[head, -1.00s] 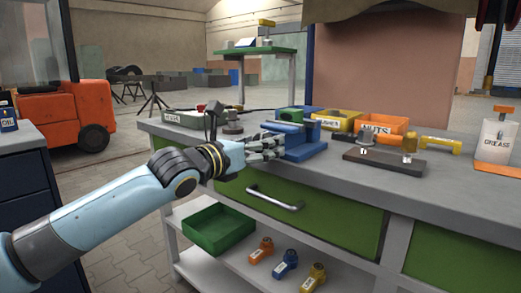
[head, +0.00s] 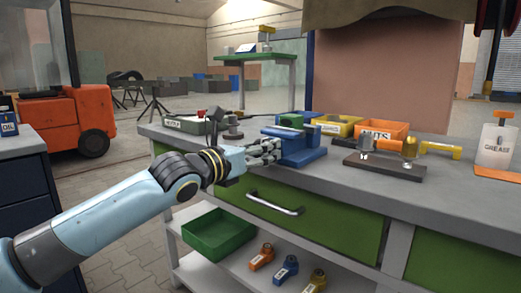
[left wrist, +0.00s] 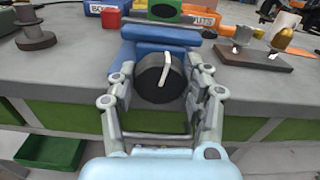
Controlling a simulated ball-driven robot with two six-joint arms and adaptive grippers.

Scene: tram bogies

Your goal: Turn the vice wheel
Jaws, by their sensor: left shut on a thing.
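The blue vice (head: 302,147) stands at the front edge of the workbench, and its blue body also shows in the left wrist view (left wrist: 170,34). Its wheel (left wrist: 153,82) is round and black with a white mark, nearly upright, running from its middle to its top. My left gripper (head: 268,151) is at the front of the vice. In the left wrist view its fingers (left wrist: 163,84) are shut on the wheel, one on each side. In the head view the fingers hide the wheel. My right gripper is not in view.
A yellow bin (head: 336,125) and an orange nuts bin (head: 378,133) stand behind the vice. A dark board with metal parts (head: 384,165) lies to its right. A grey spool-like part (head: 233,131) is to its left. A green drawer (head: 330,222) with a handle is below.

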